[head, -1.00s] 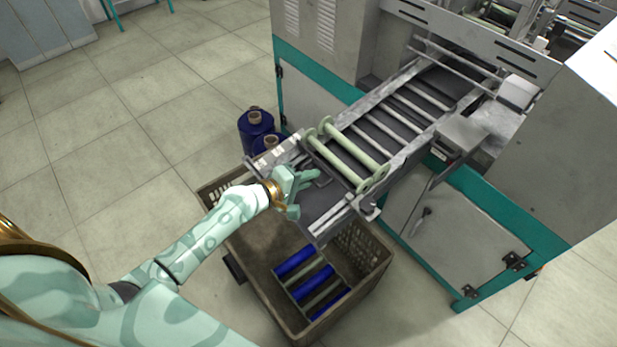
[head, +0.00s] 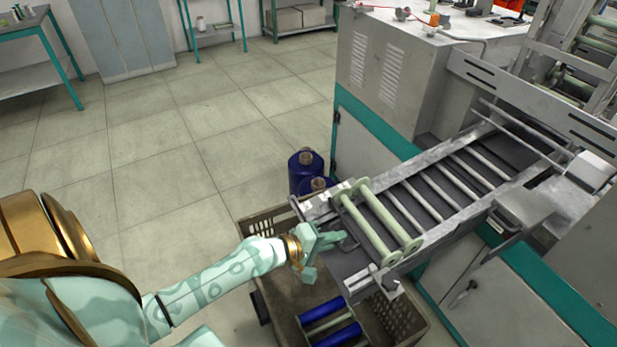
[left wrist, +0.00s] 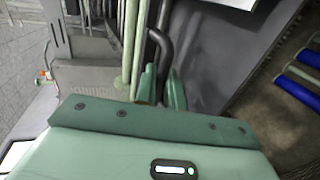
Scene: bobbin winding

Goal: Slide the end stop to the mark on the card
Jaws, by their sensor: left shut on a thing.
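My left gripper (head: 322,254) is at the near end of the machine's roller chute. In the left wrist view its fingers (left wrist: 162,88) are closed around a dark curved handle (left wrist: 160,48), which appears to belong to the end stop. In the head view the gripper and chute parts mostly hide the end stop. A pale strip with marks, probably the card (head: 322,200), lies along the chute's left rail; its mark is too small to read. Pale green bobbins (head: 378,222) lie across the chute just beyond the gripper. My right gripper is out of view.
A brown crate (head: 270,226) stands on the floor under the chute end, with blue bobbins (head: 335,335) in it. Blue spools (head: 306,172) stand beside the machine (head: 385,85). The tiled floor to the left is clear.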

